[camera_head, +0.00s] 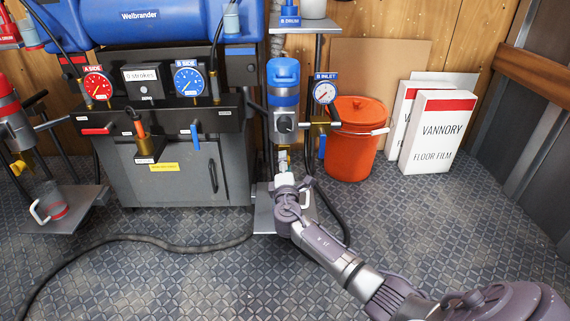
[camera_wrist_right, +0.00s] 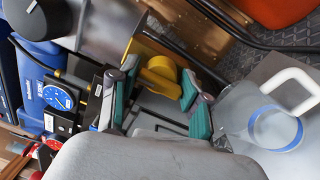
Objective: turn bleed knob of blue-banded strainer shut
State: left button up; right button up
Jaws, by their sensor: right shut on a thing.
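The blue-banded strainer (camera_head: 284,97) stands upright below the small shelf, beside the B INLET gauge (camera_head: 325,92). Its yellow bleed knob (camera_wrist_right: 160,72) shows in the right wrist view, between the teal-padded fingers of my right gripper (camera_wrist_right: 158,98). My right gripper (camera_head: 283,163) is shut on the knob, directly below the strainer body. In the head view the gripper hides the knob, so I cannot tell how far it is turned. My left gripper is not in view.
A clear cup with a white handle (camera_wrist_right: 275,128) stands near the fingers, over the tray (camera_head: 263,217). An orange bucket (camera_head: 350,150) and floor-film boxes (camera_head: 435,135) stand right. A red-banded strainer (camera_head: 12,125) is far left. A black hose (camera_head: 130,238) crosses the floor.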

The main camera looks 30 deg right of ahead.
jog(key=shift+a+f, duration=0.15)
jog(key=shift+f, duration=0.1)
jog(key=o, duration=0.9)
jog(key=shift+o, duration=0.2)
jog(key=shift+r, duration=0.1)
jog(key=v, duration=1.2)
